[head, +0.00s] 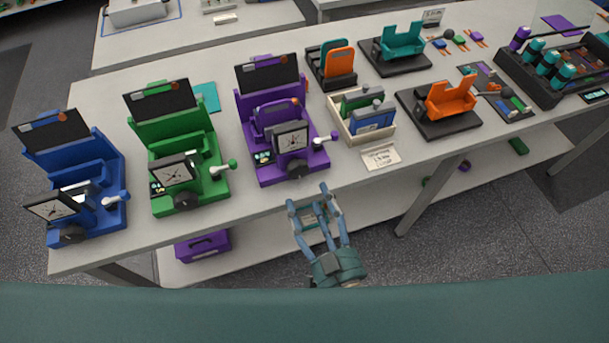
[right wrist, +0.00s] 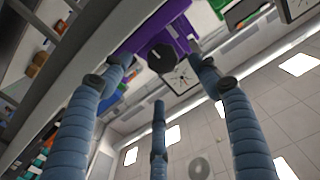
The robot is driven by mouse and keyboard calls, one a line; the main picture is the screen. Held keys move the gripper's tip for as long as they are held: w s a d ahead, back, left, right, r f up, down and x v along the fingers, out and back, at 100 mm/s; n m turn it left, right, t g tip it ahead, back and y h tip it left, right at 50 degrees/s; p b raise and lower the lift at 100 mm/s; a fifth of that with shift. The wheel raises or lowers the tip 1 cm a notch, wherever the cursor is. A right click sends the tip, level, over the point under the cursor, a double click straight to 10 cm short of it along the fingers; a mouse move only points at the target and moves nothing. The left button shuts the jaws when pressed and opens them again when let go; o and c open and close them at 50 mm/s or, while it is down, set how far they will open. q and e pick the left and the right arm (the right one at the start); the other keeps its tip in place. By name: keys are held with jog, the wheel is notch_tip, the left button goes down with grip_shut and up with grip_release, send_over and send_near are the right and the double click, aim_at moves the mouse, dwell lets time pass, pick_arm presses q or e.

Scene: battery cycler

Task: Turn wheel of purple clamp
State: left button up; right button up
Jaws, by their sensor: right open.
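The purple clamp (head: 262,112) stands on the table at the middle of the head view, with a dial on its front. Its black wheel (head: 297,168) is low on the front, near the table's front edge. My right gripper (head: 314,206) is open and empty, in front of the table edge and just below the wheel in the picture. In the right wrist view the wheel (right wrist: 162,58) shows between the spread fingers of the gripper (right wrist: 160,76), apart from them as far as I can tell. My left gripper is not in view.
A green clamp (head: 183,133) and a blue clamp (head: 90,167) stand to the left on the table (head: 235,205). A beige box (head: 350,132) with upright pieces and a small sign (head: 380,157) stand to the right. A purple box (head: 203,245) sits on the lower shelf.

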aim_at(299, 174)
jog(key=p+x, duration=0.1)
jog(key=x, duration=0.6)
jog(key=shift+w+a, duration=0.15)
